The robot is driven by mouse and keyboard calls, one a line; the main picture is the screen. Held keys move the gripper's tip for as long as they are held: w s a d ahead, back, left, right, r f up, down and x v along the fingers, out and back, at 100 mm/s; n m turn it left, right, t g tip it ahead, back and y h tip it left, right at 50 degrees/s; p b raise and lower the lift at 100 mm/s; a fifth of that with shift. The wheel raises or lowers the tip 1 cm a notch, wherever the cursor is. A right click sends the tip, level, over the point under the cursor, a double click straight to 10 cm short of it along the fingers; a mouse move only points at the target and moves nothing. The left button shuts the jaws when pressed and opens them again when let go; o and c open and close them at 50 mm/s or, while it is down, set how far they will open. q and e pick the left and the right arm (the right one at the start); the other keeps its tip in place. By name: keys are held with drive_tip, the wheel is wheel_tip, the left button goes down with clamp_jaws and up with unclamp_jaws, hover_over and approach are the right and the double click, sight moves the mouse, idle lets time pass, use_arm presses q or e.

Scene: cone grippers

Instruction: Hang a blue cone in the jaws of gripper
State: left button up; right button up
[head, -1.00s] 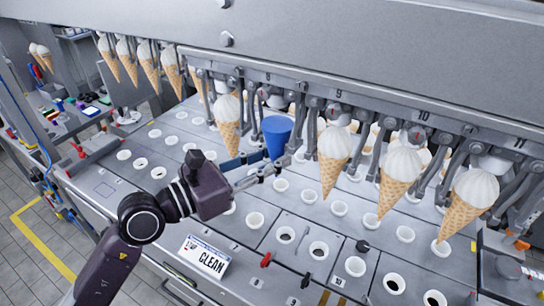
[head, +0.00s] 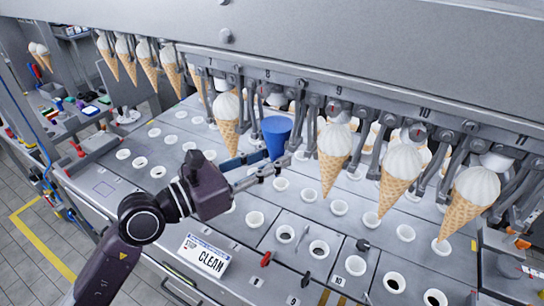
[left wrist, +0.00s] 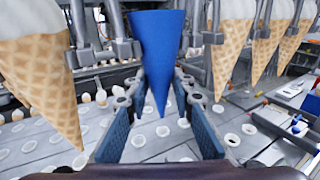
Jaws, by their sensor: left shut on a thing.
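The blue cone (head: 277,137) is upright, point down, below the machine's hanging row of jaws, between an ice cream cone on its left and one on its right. Its wide rim is up among the dark metal jaws (head: 271,98); I cannot tell whether they hold it. My left gripper (head: 272,166) is shut on the cone's lower part. In the left wrist view the blue cone (left wrist: 160,50) stands between the two blue-padded fingers of the left gripper (left wrist: 158,95), with its tip hanging free. My right gripper is not in view.
Ice cream cones hang close on both sides, one at left (head: 227,120) and one at right (head: 333,155). Below is a grey plate (head: 230,245) with rows of white-rimmed holes. A CLEAN sign (head: 205,255) lies at the front edge.

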use_arm(q)
drive_tip(key=shift+f, duration=0.35)
idle(0.3)
drive_tip(key=o, duration=1)
drive_tip(key=shift+o, duration=0.8)
drive_tip(key=shift+o, duration=1)
